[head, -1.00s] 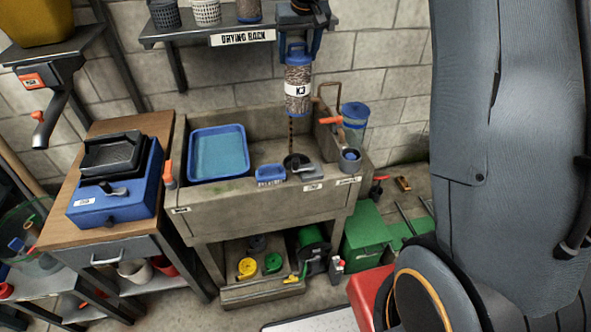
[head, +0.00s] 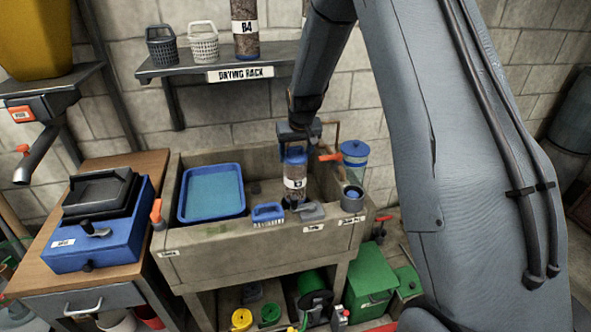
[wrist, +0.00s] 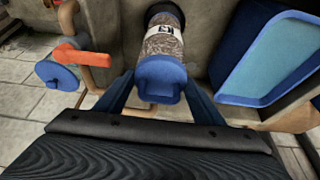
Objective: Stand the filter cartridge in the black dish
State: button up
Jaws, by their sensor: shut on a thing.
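The filter cartridge (head: 296,174), brown mesh with blue caps and a white K3 label, stands upright over the front edge of the stone sink. My gripper (head: 295,148) is shut on its top end; the wrist view shows the fingers either side of the blue cap (wrist: 160,78). The cartridge's lower end is down at the black dish (head: 294,206), which is mostly hidden behind and under it. I cannot tell whether the cartridge touches the dish floor.
A blue brush (head: 268,213) lies left of the dish and a grey object (head: 313,211) just right. A grey cup (head: 352,199) is further right, near an orange-handled tap (head: 330,157). A blue tray (head: 212,193) fills the sink's left. The drying rack (head: 215,68) is above.

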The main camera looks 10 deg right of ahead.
jog(key=shift+f+p, duration=0.55)
jog(key=shift+f, duration=1.7)
jog(key=shift+f, duration=0.3)
jog(key=o, duration=1.5)
jog(key=shift+c, duration=0.2)
jog(key=shift+r, duration=0.6)
jog(key=b+v, duration=0.3)
jog(key=v, duration=0.8)
jog(key=s+g, duration=0.3)
jog(key=s, duration=2.8)
jog(key=shift+s+f+g, duration=0.3)
jog(key=shift+f, duration=0.1)
